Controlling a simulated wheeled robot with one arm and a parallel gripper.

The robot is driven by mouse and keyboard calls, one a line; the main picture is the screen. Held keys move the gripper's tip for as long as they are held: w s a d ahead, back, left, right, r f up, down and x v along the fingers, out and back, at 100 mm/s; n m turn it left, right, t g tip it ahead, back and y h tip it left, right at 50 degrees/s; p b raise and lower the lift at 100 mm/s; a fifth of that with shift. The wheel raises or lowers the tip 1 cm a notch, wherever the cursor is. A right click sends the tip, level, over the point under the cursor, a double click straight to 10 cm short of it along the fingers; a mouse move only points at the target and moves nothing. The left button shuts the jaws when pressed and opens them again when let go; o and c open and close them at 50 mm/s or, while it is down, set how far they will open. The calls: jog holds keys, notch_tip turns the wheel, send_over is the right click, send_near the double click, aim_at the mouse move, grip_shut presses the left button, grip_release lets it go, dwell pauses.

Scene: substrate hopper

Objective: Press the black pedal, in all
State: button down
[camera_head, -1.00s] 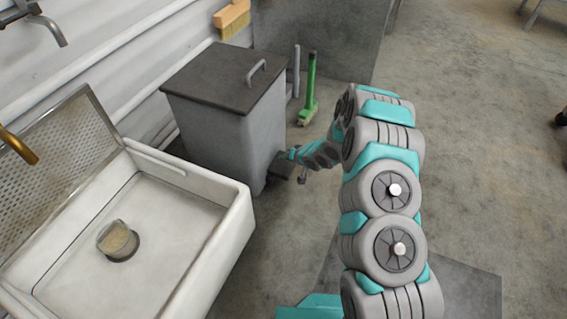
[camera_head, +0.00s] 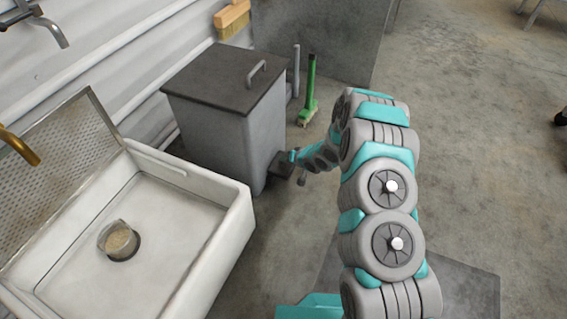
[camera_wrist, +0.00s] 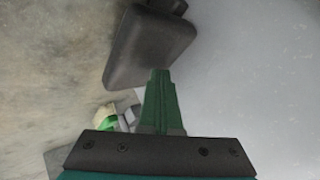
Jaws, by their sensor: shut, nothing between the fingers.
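The black pedal (camera_head: 281,163) sticks out low at the right front corner of the grey hopper (camera_head: 215,132). In the wrist view the pedal (camera_wrist: 150,47) is a dark, rounded block at the top middle. My gripper (camera_head: 292,156) is at the pedal in the head view. In the wrist view its narrow green fingers (camera_wrist: 160,72) are shut and empty, with their tips at the pedal's near edge. I cannot tell whether they touch it. The hopper's dark lid (camera_head: 225,76) with its handle lies shut.
A white sink (camera_head: 215,255) with a small cup (camera_head: 119,239) in it stands at the left front. A green-handled brush (camera_head: 310,90) stands on the floor behind my arm. A yellow brush (camera_head: 232,19) hangs on the wall. Floor at the right is mostly clear.

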aim_at(285, 165)
jog(key=shift+f, duration=1.55)
dwell(1.4)
jog(key=shift+r, duration=0.1)
jog(key=shift+r+p, duration=1.4)
jog(key=shift+r, duration=0.5)
jog(key=shift+r+p, duration=1.9)
jog(key=shift+r, duration=0.7)
